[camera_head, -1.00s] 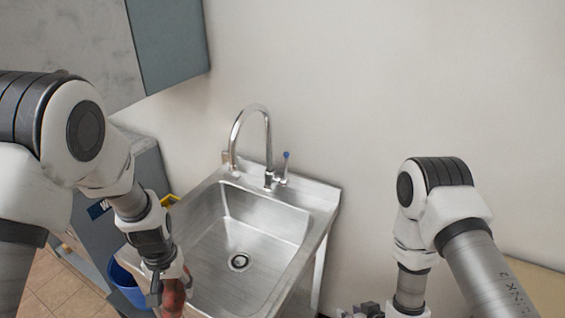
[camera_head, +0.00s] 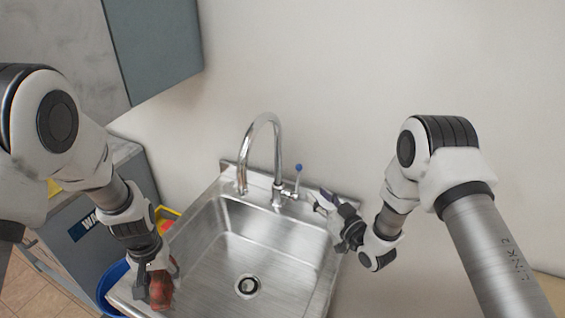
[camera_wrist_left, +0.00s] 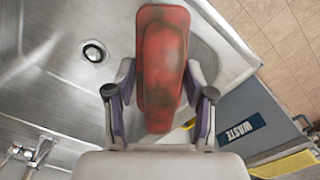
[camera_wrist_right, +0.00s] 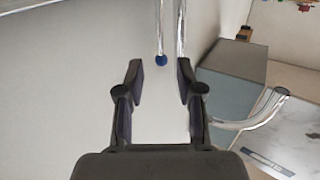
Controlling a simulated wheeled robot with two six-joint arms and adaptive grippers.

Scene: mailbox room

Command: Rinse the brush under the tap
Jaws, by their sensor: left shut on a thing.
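The brush (camera_head: 161,291) is red with dark smudges. My left gripper (camera_head: 153,280) is shut on it at the sink's left front edge. The brush (camera_wrist_left: 162,60) also shows between the fingers in the left wrist view. The steel sink (camera_head: 215,230) has a drain (camera_head: 247,286). A curved chrome tap (camera_head: 277,150) stands at its back, with a blue-tipped lever (camera_head: 298,170) on its right. No water is seen running. My right gripper (camera_head: 322,202) is at the back right of the sink, close to the lever. In the right wrist view it is open, the blue tip (camera_wrist_right: 161,60) appearing between its fingertips.
A grey waste cabinet (camera_head: 80,245) and a blue bucket (camera_head: 108,285) stand left of the sink. Yellow edging (camera_head: 168,213) shows beside the sink. A grey wall cabinet (camera_head: 155,50) hangs at upper left. The basin is empty.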

